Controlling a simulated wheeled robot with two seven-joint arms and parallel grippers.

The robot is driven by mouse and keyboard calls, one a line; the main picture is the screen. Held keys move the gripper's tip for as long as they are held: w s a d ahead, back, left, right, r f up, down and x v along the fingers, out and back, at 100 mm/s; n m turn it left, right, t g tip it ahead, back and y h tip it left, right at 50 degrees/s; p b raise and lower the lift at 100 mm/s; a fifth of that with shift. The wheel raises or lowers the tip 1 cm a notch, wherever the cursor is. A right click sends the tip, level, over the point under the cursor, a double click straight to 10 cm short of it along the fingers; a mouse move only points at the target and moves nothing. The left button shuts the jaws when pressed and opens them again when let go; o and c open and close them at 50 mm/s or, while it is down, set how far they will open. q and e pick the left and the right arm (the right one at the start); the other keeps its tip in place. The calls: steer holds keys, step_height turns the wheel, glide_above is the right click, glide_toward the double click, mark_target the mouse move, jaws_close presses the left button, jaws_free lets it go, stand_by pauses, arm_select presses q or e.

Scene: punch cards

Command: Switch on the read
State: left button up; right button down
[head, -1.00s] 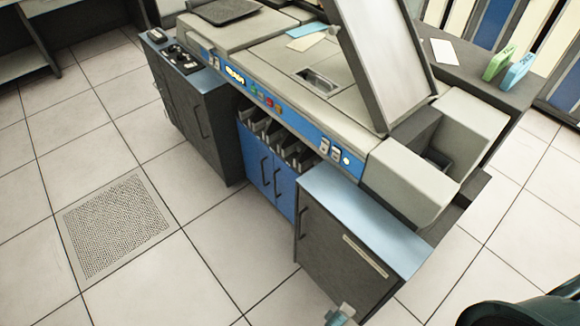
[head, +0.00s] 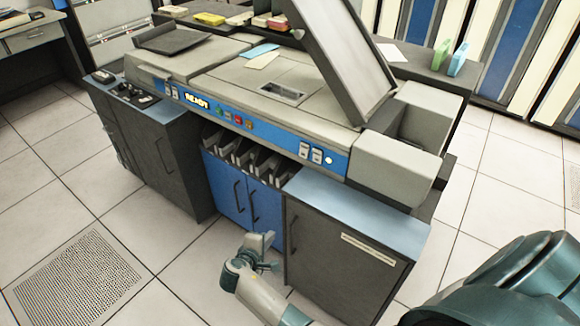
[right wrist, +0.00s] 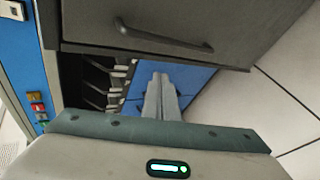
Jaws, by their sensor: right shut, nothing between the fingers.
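The card machine (head: 235,75) has a blue control strip (head: 270,138) along its front. Two white rocker switches sit on the strip's right part, one to the left (head: 304,150) and one to the right (head: 317,155), with a round white light (head: 329,159) beside them. Their labels and positions are too small to read. Two more small switches (head: 171,93) sit at the left end, by a lit READY sign (head: 197,101). My right gripper (head: 264,243) is shut and empty, below the strip in front of the blue doors. Its closed fingers (right wrist: 161,98) show in the right wrist view. My left gripper is out of view.
Coloured buttons (head: 237,119) sit mid-strip; they also show in the right wrist view (right wrist: 37,105). A grey cabinet with a blue top (head: 355,213) juts out right of the blue doors (head: 230,190). A raised grey lid (head: 335,55) stands above. The tiled floor at left is clear.

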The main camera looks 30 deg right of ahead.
mark_target(303, 156)
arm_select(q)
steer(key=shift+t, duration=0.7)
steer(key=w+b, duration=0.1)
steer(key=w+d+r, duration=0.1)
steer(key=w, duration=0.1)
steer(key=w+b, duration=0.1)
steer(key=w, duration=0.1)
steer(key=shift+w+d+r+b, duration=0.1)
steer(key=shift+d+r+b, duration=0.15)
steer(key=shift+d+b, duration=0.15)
arm_select(e)
step_height(303, 156, up, 22)
steer(key=w+d+m+g+h, duration=0.1)
steer(key=w+d+m+h, duration=0.1)
steer(key=m+h, duration=0.2)
steer(key=shift+w+d+m+h, duration=0.25)
steer(key=shift+w+m+h, duration=0.05)
steer(key=shift+h, duration=0.7)
